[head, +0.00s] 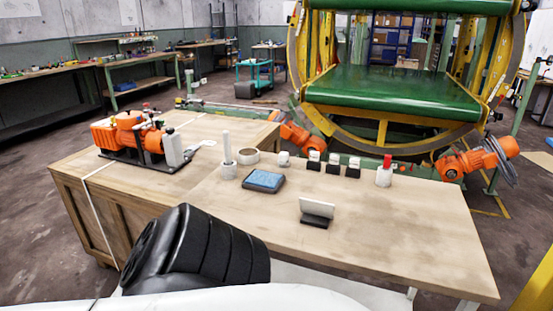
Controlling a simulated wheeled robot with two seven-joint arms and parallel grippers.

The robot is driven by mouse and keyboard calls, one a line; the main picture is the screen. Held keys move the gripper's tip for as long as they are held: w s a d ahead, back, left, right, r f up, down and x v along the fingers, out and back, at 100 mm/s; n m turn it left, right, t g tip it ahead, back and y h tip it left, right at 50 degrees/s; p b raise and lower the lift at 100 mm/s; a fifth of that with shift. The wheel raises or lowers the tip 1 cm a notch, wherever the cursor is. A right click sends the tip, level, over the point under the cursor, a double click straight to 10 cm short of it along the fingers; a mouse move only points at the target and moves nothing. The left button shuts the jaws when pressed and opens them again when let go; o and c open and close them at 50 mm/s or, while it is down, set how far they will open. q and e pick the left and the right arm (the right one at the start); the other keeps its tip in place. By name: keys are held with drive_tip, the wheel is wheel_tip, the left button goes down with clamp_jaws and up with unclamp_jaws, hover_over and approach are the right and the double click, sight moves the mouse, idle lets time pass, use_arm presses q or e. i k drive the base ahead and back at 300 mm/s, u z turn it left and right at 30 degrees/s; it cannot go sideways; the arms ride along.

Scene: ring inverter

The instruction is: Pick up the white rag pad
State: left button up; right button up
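A white flat rectangular piece (318,207) stands tilted in a small black base (315,220) near the middle front of the wooden table (400,235). It may be the white rag pad; I cannot tell its material. A blue pad (264,178) lies in a dark tray left of it. No gripper of mine shows in the head view. A black ribbed part, seemingly of my own arm, covers the table's front left.
Small black-and-white blocks (332,163), a red-topped white bottle (384,176), a white tape roll (247,156) and a white upright stick in a holder (228,163) stand along the back. An orange pump (140,138) is at left. The table's right side is clear.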

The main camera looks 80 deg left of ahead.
sight(283, 161)
drive_tip(key=u, duration=2.4)
